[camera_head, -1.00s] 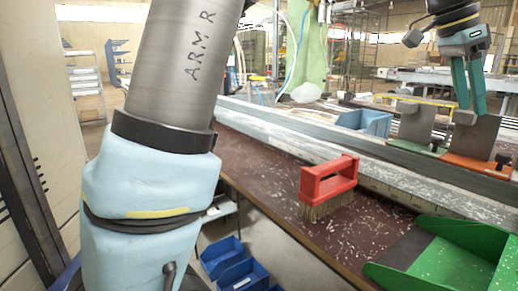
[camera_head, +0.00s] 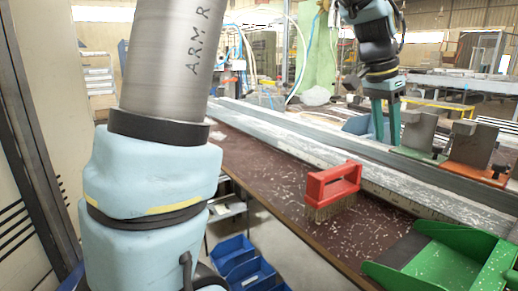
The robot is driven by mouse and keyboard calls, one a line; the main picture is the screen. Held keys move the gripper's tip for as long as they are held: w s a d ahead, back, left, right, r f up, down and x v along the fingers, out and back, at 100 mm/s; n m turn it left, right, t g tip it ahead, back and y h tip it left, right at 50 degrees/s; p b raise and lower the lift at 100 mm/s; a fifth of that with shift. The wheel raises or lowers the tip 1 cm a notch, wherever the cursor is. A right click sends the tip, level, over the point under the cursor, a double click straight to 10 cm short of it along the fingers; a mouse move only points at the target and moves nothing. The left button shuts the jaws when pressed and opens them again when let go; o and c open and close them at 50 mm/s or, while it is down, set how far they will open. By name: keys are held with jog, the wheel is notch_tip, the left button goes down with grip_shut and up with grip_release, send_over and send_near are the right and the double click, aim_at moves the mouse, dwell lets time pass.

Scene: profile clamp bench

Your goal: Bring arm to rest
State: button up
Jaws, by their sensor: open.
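My arm's lower links fill the left of the head view. Its far end comes in at the top, with my gripper (camera_head: 386,122) hanging down above the back of the bench. The two teal fingers point downward with a gap between them, and I see nothing held. The gripper is left of the two grey metal clamp blocks (camera_head: 419,130) and in front of a blue bin (camera_head: 357,124), which it partly hides. I cannot tell exactly how high the fingertips are above the rails.
A red-handled brush (camera_head: 333,184) stands on the dark bench top (camera_head: 268,177), which is strewn with shavings. A green dustpan (camera_head: 447,257) lies at the front right. Long grey profiles (camera_head: 310,150) run across the bench. Blue bins (camera_head: 247,268) sit below its edge.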

jog(key=w+a+f+n+y+p, duration=0.1)
jog(key=w+a+f+n+p, duration=0.15)
jog(key=a, duration=0.55)
jog(key=w+a+f+n+y+p, duration=0.15)
jog(key=a+n, duration=0.25)
jog(key=a, duration=0.5)
jog(key=s+a+f+n+p, duration=0.1)
jog(key=s+a+f+n, duration=0.2)
jog(key=a, duration=0.6)
jog(key=s+a+f+n+p, duration=0.1)
jog(key=s+a+f+n, duration=0.2)
jog(key=a, duration=0.6)
jog(key=shift+s+f+n+t+y+p, duration=0.4)
jog(key=shift+s+n, duration=0.15)
jog(key=shift+s, duration=0.35)
jog(key=shift+c, duration=0.3)
